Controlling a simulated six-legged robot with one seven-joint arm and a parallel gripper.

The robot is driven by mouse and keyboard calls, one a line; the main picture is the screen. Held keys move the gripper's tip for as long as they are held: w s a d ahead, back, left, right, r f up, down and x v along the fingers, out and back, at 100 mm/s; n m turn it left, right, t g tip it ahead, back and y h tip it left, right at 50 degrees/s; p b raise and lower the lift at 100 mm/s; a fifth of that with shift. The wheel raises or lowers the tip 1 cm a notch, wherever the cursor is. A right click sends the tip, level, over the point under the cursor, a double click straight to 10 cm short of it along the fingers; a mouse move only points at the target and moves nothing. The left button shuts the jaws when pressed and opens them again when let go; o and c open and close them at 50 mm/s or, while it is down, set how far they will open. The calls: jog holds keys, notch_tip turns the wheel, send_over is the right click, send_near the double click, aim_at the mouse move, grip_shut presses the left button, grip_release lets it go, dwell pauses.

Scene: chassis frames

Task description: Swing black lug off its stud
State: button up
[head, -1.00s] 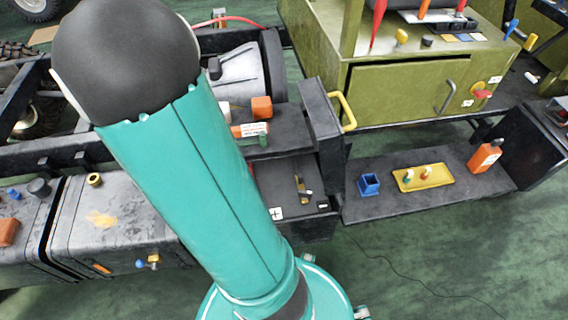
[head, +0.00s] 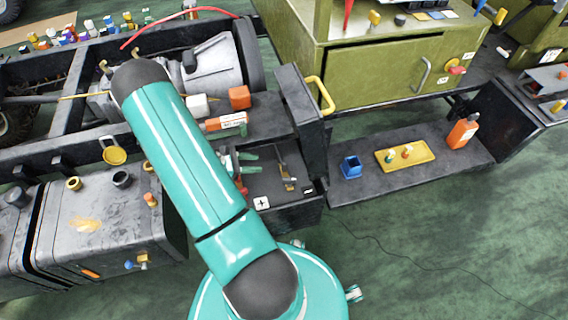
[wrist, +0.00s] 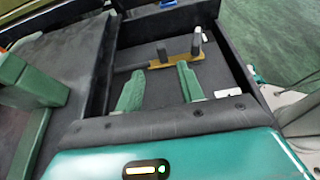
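A brass-coloured bar with two upright grey posts (wrist: 180,57) lies in an open black box (wrist: 218,62) in the wrist view. A thin dark strip runs left from the bar; I cannot tell which part is the black lug and which its stud. In the head view the same bar (head: 288,180) lies in the box (head: 284,215), between "+" and "−" marks. In the head view my gripper (head: 252,164) shows left of the bar, partly hidden by my arm.
The box's dark walls stand around the bar. A dark upright panel with a yellow handle (head: 327,95) rises behind it. An orange block (head: 239,97) sits on the ledge at the back. Right is a shelf with a blue cup (head: 351,167), a yellow tray (head: 382,157) and an orange bottle (head: 462,132).

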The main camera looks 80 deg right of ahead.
aim_at(283, 163)
jog(key=x, duration=1.2)
jog(key=shift+s+f, duration=0.1)
grip_shut()
